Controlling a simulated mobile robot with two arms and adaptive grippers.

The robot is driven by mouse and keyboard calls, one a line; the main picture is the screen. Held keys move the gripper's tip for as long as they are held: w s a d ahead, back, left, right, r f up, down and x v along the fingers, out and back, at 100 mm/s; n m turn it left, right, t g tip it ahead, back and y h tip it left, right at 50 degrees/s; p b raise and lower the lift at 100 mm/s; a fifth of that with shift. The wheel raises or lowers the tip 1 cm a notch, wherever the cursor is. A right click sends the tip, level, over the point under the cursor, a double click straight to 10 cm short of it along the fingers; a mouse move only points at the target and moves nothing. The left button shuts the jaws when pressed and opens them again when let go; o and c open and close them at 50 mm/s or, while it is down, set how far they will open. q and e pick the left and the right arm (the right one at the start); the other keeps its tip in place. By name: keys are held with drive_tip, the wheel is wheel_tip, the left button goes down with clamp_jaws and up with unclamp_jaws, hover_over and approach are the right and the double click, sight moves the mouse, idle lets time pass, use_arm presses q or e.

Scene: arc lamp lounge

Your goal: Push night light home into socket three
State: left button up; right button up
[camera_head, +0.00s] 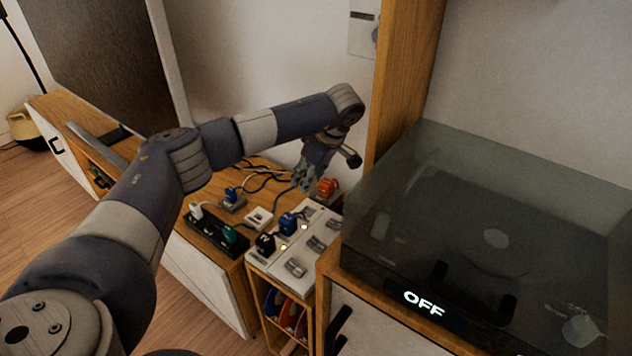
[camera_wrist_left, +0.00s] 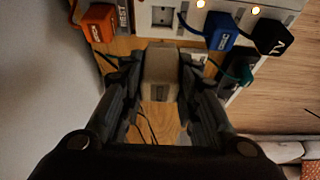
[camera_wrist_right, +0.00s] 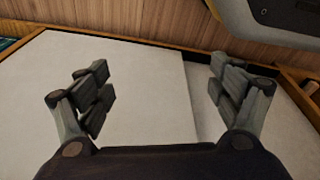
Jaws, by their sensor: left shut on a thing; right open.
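My left gripper (camera_head: 306,180) is above the back of the white socket strip (camera_head: 268,262) in the head view. In the left wrist view the left gripper (camera_wrist_left: 160,72) is shut on a pale grey-brown block, apparently the night light (camera_wrist_left: 160,80). The block is apart from an empty socket (camera_wrist_left: 163,16) between an orange plug (camera_wrist_left: 97,22) and a blue plug (camera_wrist_left: 220,31). I cannot read this socket's number. The night light cannot be made out in the head view. My right gripper (camera_wrist_right: 162,85) is open and empty over a pale panel.
A black power strip (camera_head: 215,234) with plugs and loose cables lies left of the socket strip. A wooden post (camera_head: 405,85) and a covered turntable (camera_head: 490,220) stand close on the right.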

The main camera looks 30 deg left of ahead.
sight(308, 192)
use_arm(q)
drive_tip(key=shift+r, duration=0.1)
idle(0.3)
drive_tip(key=shift+r+p, duration=0.1)
drive_tip(key=shift+p, duration=0.3)
drive_tip(key=shift+f, duration=0.35)
wheel_tip(308, 192, down, 3)
drive_tip(key=shift+f+b, duration=0.15)
drive_tip(key=shift+b, duration=0.75)
drive_tip(key=shift+f+b, duration=0.4)
drive_tip(key=shift+f, duration=0.6)
use_arm(e)
wheel_tip(308, 192, up, 6)
drive_tip(key=w, duration=0.2)
drive_tip(key=shift+w+a+r, duration=0.15)
drive_tip(key=shift+r, duration=0.05)
